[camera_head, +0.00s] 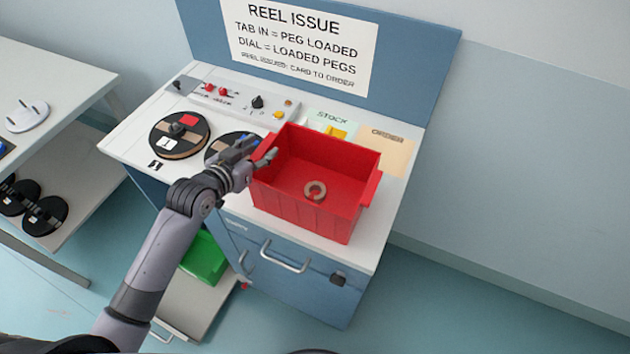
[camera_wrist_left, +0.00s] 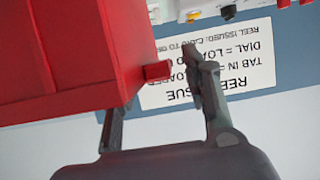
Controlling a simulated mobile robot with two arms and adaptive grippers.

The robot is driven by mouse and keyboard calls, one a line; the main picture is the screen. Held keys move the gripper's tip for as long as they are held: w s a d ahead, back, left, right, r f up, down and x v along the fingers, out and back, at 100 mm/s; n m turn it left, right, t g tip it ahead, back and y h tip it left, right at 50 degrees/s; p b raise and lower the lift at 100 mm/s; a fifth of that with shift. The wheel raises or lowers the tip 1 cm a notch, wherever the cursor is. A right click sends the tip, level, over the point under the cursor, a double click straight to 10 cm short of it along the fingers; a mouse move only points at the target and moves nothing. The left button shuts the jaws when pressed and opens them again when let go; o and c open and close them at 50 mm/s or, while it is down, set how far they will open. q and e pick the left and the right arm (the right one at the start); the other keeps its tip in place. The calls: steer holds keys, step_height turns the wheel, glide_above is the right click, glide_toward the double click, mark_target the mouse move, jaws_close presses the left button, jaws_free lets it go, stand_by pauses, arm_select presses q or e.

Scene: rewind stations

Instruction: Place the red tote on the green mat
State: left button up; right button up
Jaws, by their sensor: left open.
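The red tote (camera_head: 305,215) stands upright on the white counter, with a small tan ring (camera_head: 315,191) inside it. My left gripper (camera_head: 264,149) is open at the tote's upper left end. In the left wrist view the tote (camera_wrist_left: 60,65) fills the upper left, and a short red projection of it reaches between the open fingers of the left gripper (camera_wrist_left: 158,98). I cannot tell whether the fingers touch it. A green object (camera_head: 206,258) sits low beneath the counter's left part, partly behind my arm; it looks like a bin. No clear green mat shows. My right gripper is out of view.
Two dark reels (camera_head: 179,136) lie on the counter left of the tote. A control panel (camera_head: 238,100), a STOCK card (camera_head: 333,121) and an ORDER card (camera_head: 388,148) lie behind it. A drawer handle (camera_head: 285,258) juts from the front. A white table (camera_head: 45,75) stands left.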

arm_select(q)
steer(key=shift+x, duration=1.3)
steer(key=shift+s, duration=0.1)
steer(key=shift+c, duration=0.3)
jaws_close()
steer(key=shift+r, duration=0.15)
